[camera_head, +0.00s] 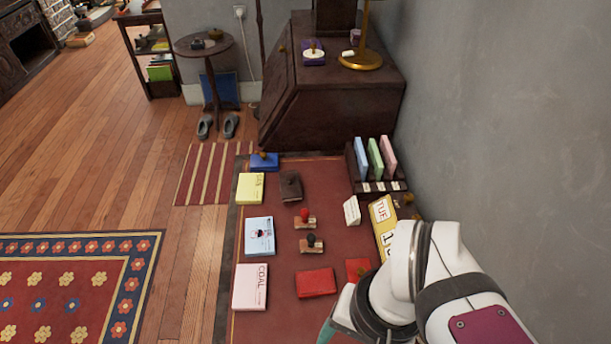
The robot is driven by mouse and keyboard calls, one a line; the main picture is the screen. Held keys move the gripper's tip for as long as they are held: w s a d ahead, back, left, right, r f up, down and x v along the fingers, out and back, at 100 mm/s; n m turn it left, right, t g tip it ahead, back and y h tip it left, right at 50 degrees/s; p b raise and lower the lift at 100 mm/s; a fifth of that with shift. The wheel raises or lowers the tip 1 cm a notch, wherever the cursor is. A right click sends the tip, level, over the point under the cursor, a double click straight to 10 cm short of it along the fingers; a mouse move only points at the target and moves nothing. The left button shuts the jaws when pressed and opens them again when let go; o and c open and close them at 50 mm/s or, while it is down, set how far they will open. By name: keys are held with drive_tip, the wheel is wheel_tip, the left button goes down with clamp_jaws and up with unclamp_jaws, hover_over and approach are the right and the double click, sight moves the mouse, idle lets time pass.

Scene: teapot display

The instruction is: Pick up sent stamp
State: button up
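Two small stamps with wooden bases stand in the middle of the red desk mat (345,240). One is a stamp with a red knob (305,216); just in front of it is a stamp with a black knob (311,242). I cannot read which one is marked "sent". My white arm comes in from the bottom right. Only a small teal-grey part of my gripper (329,325) shows at the bottom edge, in front of and apart from both stamps. Its fingertips are hidden or out of frame, so I cannot tell whether it is open.
Pink (250,287), blue-white (260,236) and yellow (250,188) boxes line the mat's left side. Two red pads (315,283) (358,270) lie near the front. A yellow calendar (383,222), small white card (352,211) and file rack (382,186) stand right, near the wall.

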drive_tip(key=n+h, duration=0.3)
drive_tip(key=n, duration=1.4)
hover_over(311, 235)
drive_tip(key=w, duration=0.2)
wheel_tip(311, 235, down, 5)
drive_tip(key=shift+g, duration=0.3)
drive_tip(key=f, duration=0.4)
drive_tip(key=s+f, duration=0.1)
drive_tip(key=f, duration=0.4)
drive_tip(key=s+f, duration=0.1)
drive_tip(key=f, duration=0.4)
drive_tip(key=shift+f, duration=0.1)
clamp_jaws()
